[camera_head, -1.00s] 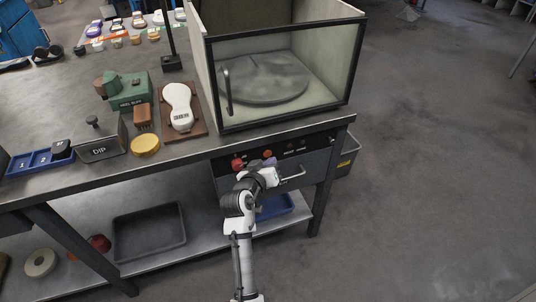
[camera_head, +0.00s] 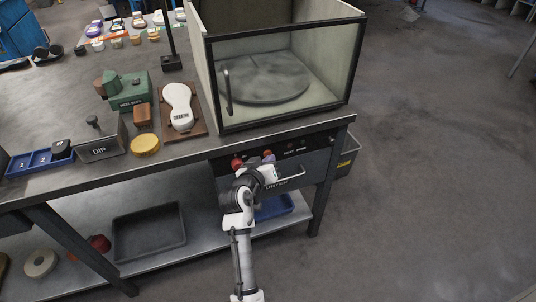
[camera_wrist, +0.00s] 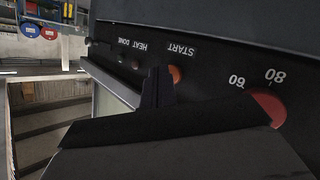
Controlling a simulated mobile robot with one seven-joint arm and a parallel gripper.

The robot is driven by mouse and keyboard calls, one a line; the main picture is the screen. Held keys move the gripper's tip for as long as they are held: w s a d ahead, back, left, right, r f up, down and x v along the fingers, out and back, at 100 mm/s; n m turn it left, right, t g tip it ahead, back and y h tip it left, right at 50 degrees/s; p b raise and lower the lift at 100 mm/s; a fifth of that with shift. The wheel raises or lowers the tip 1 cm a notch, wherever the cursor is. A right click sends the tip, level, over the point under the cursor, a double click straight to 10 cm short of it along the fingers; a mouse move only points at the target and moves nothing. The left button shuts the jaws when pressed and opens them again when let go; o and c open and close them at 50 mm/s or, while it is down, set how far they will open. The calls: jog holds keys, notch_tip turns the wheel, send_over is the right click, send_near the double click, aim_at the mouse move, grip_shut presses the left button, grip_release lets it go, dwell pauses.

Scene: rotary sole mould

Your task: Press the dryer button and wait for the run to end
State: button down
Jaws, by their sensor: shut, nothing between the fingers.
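The dryer is a glass-fronted box (camera_head: 285,112) on the bench, with a round grey plate (camera_head: 265,80) inside. Its dark control panel (camera_head: 318,143) is set in the bench front below. In the wrist view, the orange START button (camera_wrist: 174,75) is partly visible just beside my gripper's dark fingertips (camera_wrist: 157,88). I cannot tell whether they touch it or press it in. The HEAT and DONE markings (camera_wrist: 132,46) are to the left, but whether their lamps are lit is unclear. In the head view, my gripper (camera_head: 268,161) is shut and empty at the panel.
A red knob (camera_wrist: 268,108) with the marks 60 and 80 is close to my gripper; it also shows in the head view (camera_head: 237,163). A bar handle (camera_head: 292,178) is below the panel. A white sole mould (camera_head: 180,106) lies on a brown board left of the dryer.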

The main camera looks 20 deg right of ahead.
jog(key=shift+w, duration=0.3)
jog(key=shift+s, duration=0.15)
dwell(0.5)
jog(key=shift+s, duration=0.7)
jog(key=s+p, duration=0.1)
jog(key=s, duration=0.4)
jog(key=shift+d, duration=0.1)
dwell(0.8)
